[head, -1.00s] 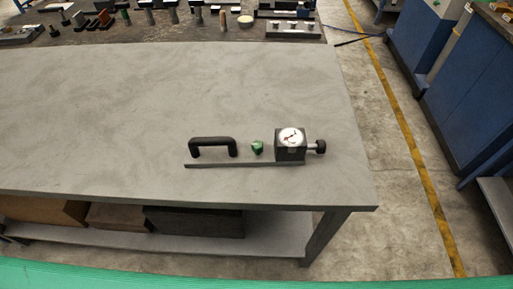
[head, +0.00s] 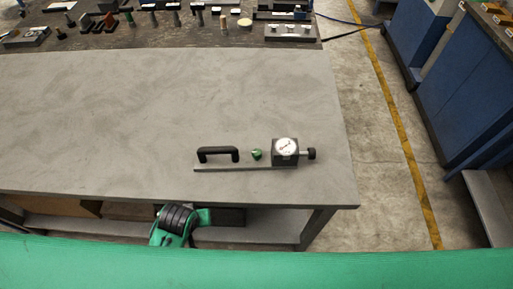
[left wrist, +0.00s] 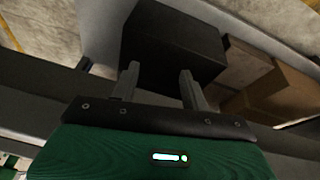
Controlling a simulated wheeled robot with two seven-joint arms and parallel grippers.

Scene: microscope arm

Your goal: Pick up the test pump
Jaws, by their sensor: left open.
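The test pump (head: 245,161) lies on the grey table near its front right corner. It has a flat base bar, a black handle at the left, a green knob, and a dark block with a round white gauge and a black knob at the right. Part of my left arm shows below the table's front edge in the head view, but its gripper is not seen there. In the left wrist view my left gripper (left wrist: 158,82) is open and empty, its two fingers apart in front of a black box under the table. My right gripper is not in view.
The table top (head: 110,110) is clear left of the pump. Tools and small parts stand on a dark surface at the back. Under the table, a black box (left wrist: 172,45) and brown boxes (left wrist: 270,90) sit on the lower shelf. Blue cabinets (head: 465,90) stand at the right.

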